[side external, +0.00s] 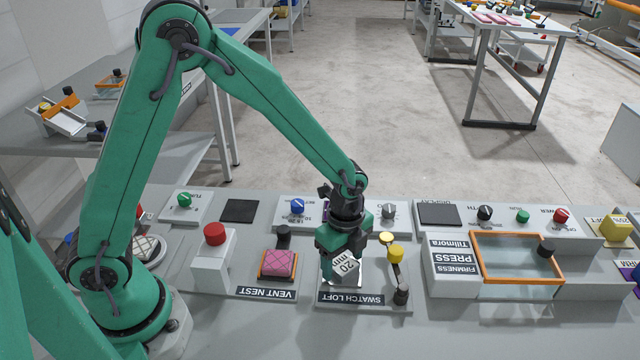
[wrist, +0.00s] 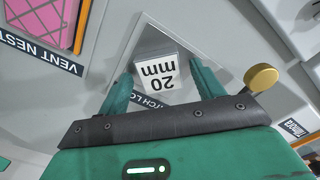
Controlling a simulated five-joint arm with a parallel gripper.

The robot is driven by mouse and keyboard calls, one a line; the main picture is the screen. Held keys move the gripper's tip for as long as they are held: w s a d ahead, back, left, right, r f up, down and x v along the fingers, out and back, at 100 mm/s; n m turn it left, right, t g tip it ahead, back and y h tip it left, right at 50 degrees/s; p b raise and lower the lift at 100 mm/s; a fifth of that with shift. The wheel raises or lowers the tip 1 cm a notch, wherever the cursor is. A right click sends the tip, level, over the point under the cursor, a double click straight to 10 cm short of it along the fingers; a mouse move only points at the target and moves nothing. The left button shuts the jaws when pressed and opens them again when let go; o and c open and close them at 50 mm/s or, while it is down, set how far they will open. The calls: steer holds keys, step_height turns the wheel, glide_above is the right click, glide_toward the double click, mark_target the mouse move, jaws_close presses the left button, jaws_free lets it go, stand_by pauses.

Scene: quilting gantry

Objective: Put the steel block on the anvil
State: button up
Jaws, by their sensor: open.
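The steel block (side external: 345,268) is a pale metal block with a white face marked "20 mm"; it also shows in the wrist view (wrist: 157,70). It is at the SWATCH LOFT station, over a smooth grey square plate (wrist: 150,32) that looks like the anvil. I cannot tell for sure whether it rests on that plate. My gripper (side external: 343,262) points down over the station with its green fingers open. In the wrist view the fingers (wrist: 161,78) stand on either side of the block, with a gap visible. The fingers and palm hide part of the block and plate.
A yellow knob (side external: 396,254) on a post stands just right of my gripper. Left are the VENT NEST with a pink swatch (side external: 278,264) and a red button (side external: 215,233). The orange-framed press (side external: 517,257) is at right. The bench front is mostly clear.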

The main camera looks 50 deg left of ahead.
mark_target(339, 262)
step_height(339, 262, up, 12)
stand_by(0.6)
stand_by(0.4)
steer(key=s+a+r+n+t, duration=0.5)
steer(key=s+a+r+n, duration=0.6)
steer(key=s+n, duration=0.4)
steer(key=shift+s+a+n+t, duration=0.25)
steer(key=shift+a+n, duration=0.45)
steer(key=shift+n, duration=0.8)
steer(key=shift+c, duration=0.5)
